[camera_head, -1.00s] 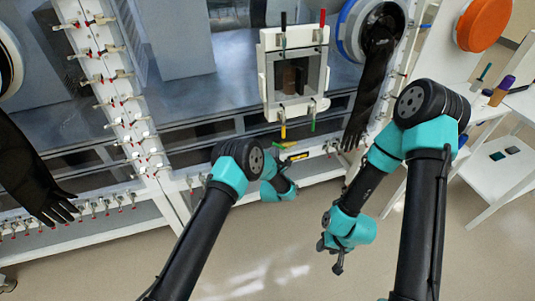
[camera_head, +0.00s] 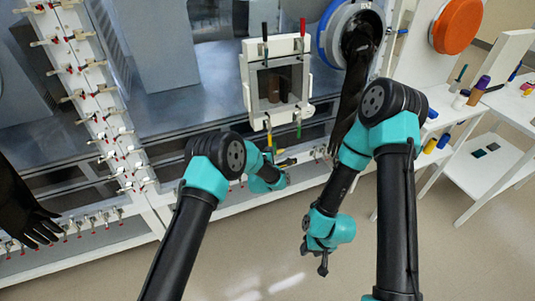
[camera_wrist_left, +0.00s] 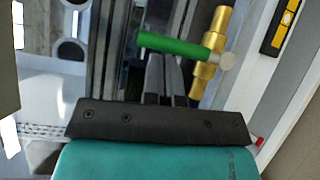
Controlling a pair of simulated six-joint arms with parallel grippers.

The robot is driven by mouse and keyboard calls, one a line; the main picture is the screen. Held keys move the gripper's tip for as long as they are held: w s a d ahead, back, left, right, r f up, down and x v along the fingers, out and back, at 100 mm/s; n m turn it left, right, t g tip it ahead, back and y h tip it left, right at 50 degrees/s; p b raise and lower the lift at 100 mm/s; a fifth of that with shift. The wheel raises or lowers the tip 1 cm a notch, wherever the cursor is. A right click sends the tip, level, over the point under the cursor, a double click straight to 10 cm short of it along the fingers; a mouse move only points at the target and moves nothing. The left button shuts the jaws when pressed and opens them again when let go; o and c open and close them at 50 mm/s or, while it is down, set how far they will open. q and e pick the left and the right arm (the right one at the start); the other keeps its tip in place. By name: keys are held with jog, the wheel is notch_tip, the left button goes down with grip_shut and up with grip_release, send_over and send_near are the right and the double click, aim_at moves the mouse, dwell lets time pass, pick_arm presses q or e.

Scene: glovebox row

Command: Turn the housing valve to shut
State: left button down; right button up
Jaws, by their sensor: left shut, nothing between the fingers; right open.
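The housing valve shows in the left wrist view with a brass body (camera_wrist_left: 212,52) and a green lever (camera_wrist_left: 168,46). The lever lies across the picture, roughly crosswise to the upright brass body. My left gripper (camera_wrist_left: 165,68) is shut and empty, with its fingertips close to the lever, just below it in the picture. I cannot tell whether they touch. In the head view, my left gripper (camera_head: 283,163) is low at the cabinet front, partly hidden by its own arm; the valve is not clear there. My right gripper (camera_head: 314,260) is open and empty, hanging over the floor.
A white-framed port (camera_head: 249,88) with several coloured handles is above my left gripper. A blue-ringed glove port (camera_head: 325,40) with a hanging black glove (camera_head: 351,95) is to its right. A yellow level-like label (camera_wrist_left: 284,22) is right of the valve. White shelves (camera_head: 470,172) stand far right.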

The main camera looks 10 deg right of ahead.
pick_arm(q)
jog(key=shift+d+r, duration=0.15)
jog(key=shift+d, duration=0.1)
dwell(0.4)
jog(key=w+a+v, duration=0.1)
jog(key=a+v, duration=0.1)
jog(key=v, duration=1)
jog(key=shift+s+a+r, duration=0.25)
jog(key=shift+s+a, duration=0.05)
jog(key=shift+a, duration=0.25)
